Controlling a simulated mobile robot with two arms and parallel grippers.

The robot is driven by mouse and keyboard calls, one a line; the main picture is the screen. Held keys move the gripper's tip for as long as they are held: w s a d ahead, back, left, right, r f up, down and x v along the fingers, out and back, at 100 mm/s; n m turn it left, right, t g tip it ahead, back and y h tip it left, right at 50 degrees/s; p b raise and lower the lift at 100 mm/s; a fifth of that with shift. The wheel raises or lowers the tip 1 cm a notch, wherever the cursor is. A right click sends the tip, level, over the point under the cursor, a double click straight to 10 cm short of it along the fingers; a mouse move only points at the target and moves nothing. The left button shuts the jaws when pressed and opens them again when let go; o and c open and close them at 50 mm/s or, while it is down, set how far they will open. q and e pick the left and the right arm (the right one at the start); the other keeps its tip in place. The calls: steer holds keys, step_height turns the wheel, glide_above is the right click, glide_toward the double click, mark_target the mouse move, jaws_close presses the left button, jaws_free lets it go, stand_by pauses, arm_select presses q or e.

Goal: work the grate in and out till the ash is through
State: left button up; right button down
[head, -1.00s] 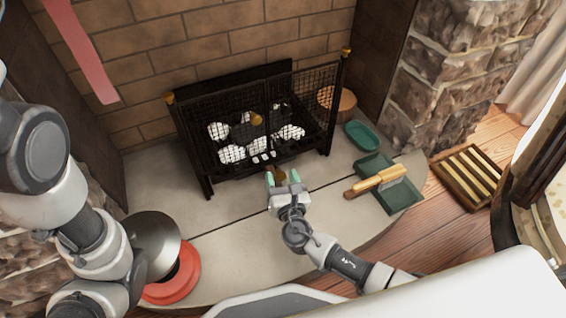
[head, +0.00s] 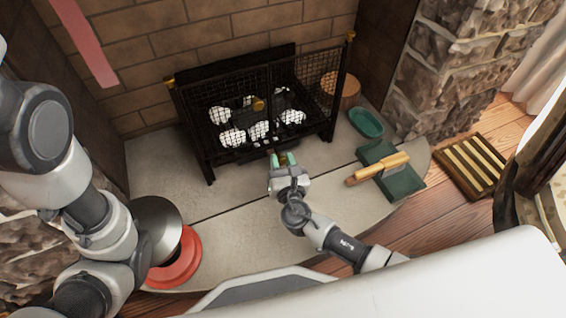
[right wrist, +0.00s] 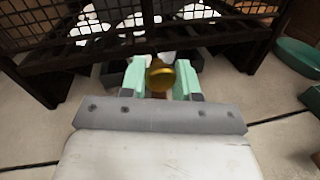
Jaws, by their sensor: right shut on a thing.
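The black fire basket (head: 206,158) stands on the hearth with mesh sides and brass corner knobs. Pale ashy lumps (head: 232,138) and dark coals lie inside, with small pale bits near the low front edge. My right gripper (head: 283,159) is at the basket's front, low down. In the right wrist view its green fingers are shut on a brass knob (right wrist: 160,76), which points towards the camera. The grate's bars behind the knob are mostly hidden by the basket and fingers. Ash below the basket cannot be made out.
A green tray (head: 405,186) with a wooden-handled brush (head: 378,168) lies right of my right gripper. A green dish (head: 366,122) and a log (head: 340,88) sit behind it. A slatted wooden rack (head: 470,166) lies at far right. A red ring (head: 180,265) sits front left.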

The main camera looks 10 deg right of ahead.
mark_target(277, 151)
steer(key=w, duration=0.3)
steer(key=shift+a+f+b, duration=0.1)
steer(key=shift+a+b, duration=0.2)
steer(key=shift+w, duration=0.35)
steer(key=shift+r, duration=0.2)
steer(key=c, duration=0.8)
jaws_free()
steer(key=shift+a+f, duration=0.1)
